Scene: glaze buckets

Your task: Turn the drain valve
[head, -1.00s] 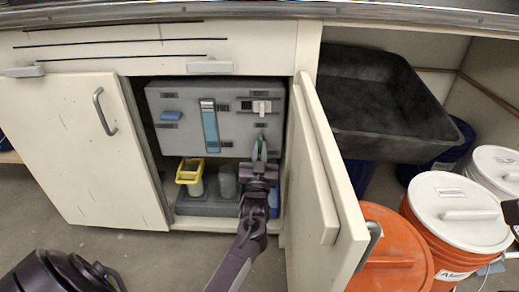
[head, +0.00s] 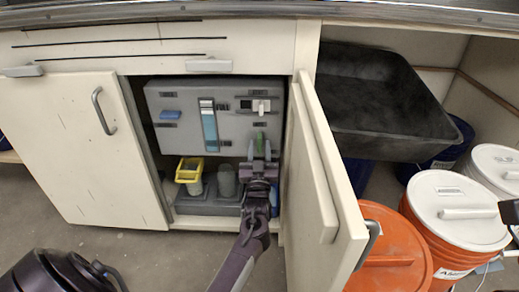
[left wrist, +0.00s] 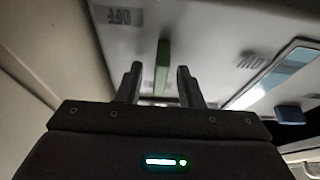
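The drain valve's handle appears to be the green lever (head: 260,141) low on the right of the grey panel (head: 187,102) inside the open cabinet. It points roughly up and down. My left gripper (head: 259,153) is open just below and in front of it. In the left wrist view the two fingers (left wrist: 158,82) stand apart, with the green lever (left wrist: 162,67) in the gap between them as seen; I cannot tell any contact. An OFF label (left wrist: 119,15) is beside it. A dark part at the right edge of the head view may be my right gripper; its fingers are not clear.
The open cabinet door (head: 325,180) stands close right of my left arm. A yellow container (head: 189,172) and a grey cylinder (head: 227,180) are left of the gripper. A black tub (head: 375,95), an orange bucket (head: 390,250) and white-lidded buckets (head: 460,210) stand right.

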